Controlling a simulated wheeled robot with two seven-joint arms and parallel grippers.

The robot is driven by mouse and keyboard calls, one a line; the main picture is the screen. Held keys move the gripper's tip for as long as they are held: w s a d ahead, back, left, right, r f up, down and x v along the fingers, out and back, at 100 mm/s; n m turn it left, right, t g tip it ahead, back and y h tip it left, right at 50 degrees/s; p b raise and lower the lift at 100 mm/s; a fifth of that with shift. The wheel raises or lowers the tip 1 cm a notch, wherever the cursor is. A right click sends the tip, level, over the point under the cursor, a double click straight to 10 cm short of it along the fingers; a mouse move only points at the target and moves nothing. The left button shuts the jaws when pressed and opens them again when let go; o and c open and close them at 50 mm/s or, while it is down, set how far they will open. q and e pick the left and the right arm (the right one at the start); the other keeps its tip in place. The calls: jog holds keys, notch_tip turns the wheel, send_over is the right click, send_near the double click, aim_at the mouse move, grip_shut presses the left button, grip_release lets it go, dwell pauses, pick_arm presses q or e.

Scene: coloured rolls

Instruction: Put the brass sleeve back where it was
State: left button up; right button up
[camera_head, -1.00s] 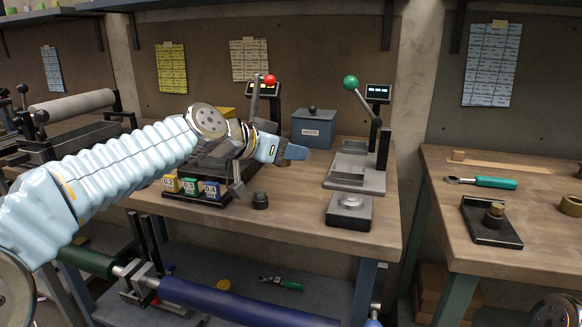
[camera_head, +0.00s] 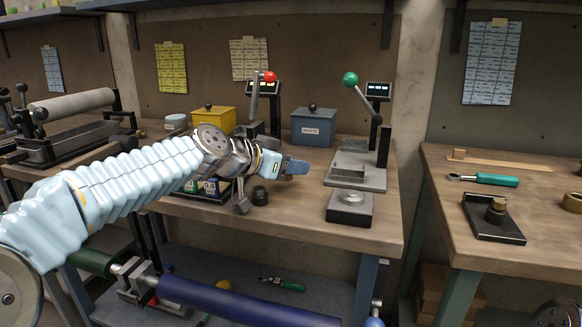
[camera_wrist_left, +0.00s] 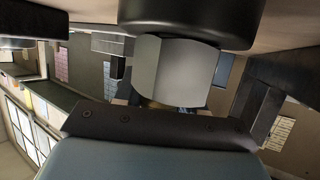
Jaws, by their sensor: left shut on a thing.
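My left gripper (camera_head: 297,167) is above the middle bench, pointing right, between the near side of the left press and the green-knobbed press. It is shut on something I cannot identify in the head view. In the left wrist view a grey block (camera_wrist_left: 178,72) and a dark round part (camera_wrist_left: 185,22) fill the middle, with only a trace of yellowish colour beneath. My right gripper is not in view.
A green-knobbed press (camera_head: 358,180), a small scale-like block (camera_head: 350,207), a grey lidded box (camera_head: 313,130), a yellow box (camera_head: 212,122) and a short black post (camera_head: 260,195) stand on the middle bench. A green-handled tool (camera_head: 490,179) lies on the right bench, across a gap.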

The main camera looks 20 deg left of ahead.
pick_arm(q)
jog(key=shift+d+f, duration=0.15)
jog(key=shift+f, duration=0.65)
jog(key=o, duration=1.2)
jog(key=shift+f, duration=0.15)
jog(key=shift+r+p, duration=0.95)
jog(key=shift+p, duration=0.05)
jog(key=shift+s+a+b, duration=0.75)
jog(key=shift+s, duration=0.05)
jog(key=v, duration=0.9)
jog(key=shift+d+r+b, duration=0.15)
jog(key=shift+r+b, duration=0.25)
jog(key=shift+r, duration=0.05)
jog(key=shift+s+a+r, duration=0.25)
jog(key=shift+s, duration=0.1)
